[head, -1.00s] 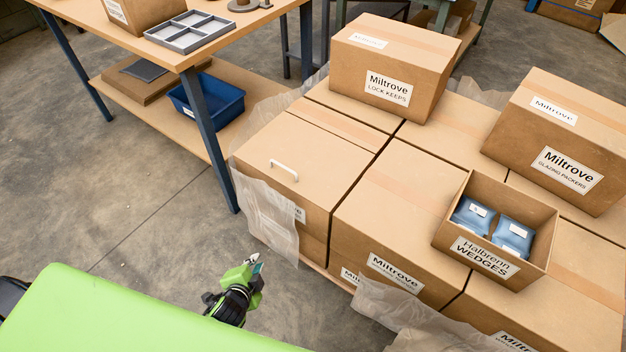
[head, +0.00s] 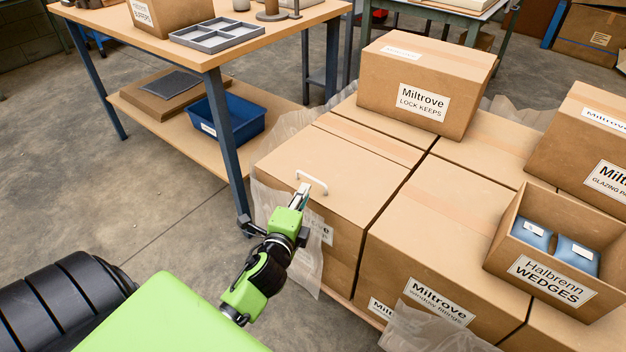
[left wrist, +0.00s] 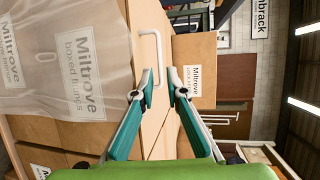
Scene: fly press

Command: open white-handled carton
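The white-handled carton (head: 335,175) is a brown box at the near left of the carton stack, with its lid closed. Its white handle (head: 312,181) stands on the lid near the front left edge. In the left wrist view the white handle (left wrist: 155,50) shows just ahead of the fingertips. My left gripper (head: 301,196) is at the carton's front edge, close to the handle. My right gripper is not in view.
Clear wrap (head: 272,200) hangs over the carton's front. A Miltrove Lock Keeps box (head: 400,100) stands behind on the stack. An open Halbrenn Wedges box (head: 545,290) with blue packs sits at right. A workbench (head: 225,45) stands at left, with a blue bin (head: 240,128) below.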

